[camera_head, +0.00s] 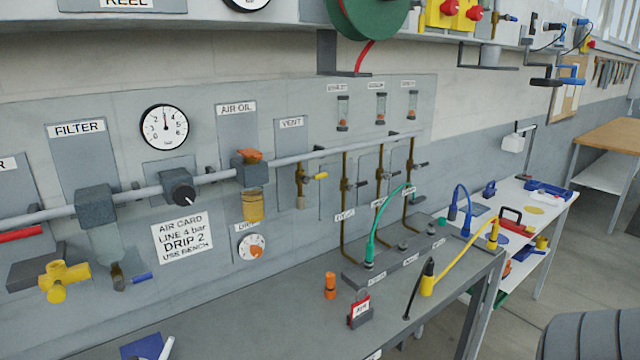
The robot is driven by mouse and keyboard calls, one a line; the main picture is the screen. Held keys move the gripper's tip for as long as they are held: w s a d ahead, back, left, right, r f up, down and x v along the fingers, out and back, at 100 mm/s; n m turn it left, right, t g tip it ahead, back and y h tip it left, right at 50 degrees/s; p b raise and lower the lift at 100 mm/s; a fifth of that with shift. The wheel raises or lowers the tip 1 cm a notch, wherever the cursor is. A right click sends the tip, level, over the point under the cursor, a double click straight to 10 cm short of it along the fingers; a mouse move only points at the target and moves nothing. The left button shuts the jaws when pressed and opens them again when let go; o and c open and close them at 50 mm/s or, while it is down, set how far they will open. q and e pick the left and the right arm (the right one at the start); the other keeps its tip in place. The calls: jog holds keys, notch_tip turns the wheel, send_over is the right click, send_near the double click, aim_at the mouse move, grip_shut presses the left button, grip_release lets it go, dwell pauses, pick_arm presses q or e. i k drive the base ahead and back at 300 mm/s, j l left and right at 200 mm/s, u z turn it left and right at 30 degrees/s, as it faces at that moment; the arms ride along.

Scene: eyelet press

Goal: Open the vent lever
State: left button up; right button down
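The valve hangs below the grey air pipe (220,174) on the wall panel. The lever sticks out to the right, roughly level, across the upright valve. Nothing touches it, and it is fully visible. Neither of my grippers shows in the head view.
The amber air oil bowl (253,205) hangs left of the vent valve, and brass drop pipes (346,205) stand to its right. Below, the grey bench (255,315) carries an orange cylinder (330,285), a red tag block (360,310) and coloured hoses. Space before the lever is clear.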

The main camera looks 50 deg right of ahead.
aim_at(305, 179)
jog(key=l, duration=0.95)
jog(key=k+l+u, duration=0.1)
jog(key=l, duration=0.8)
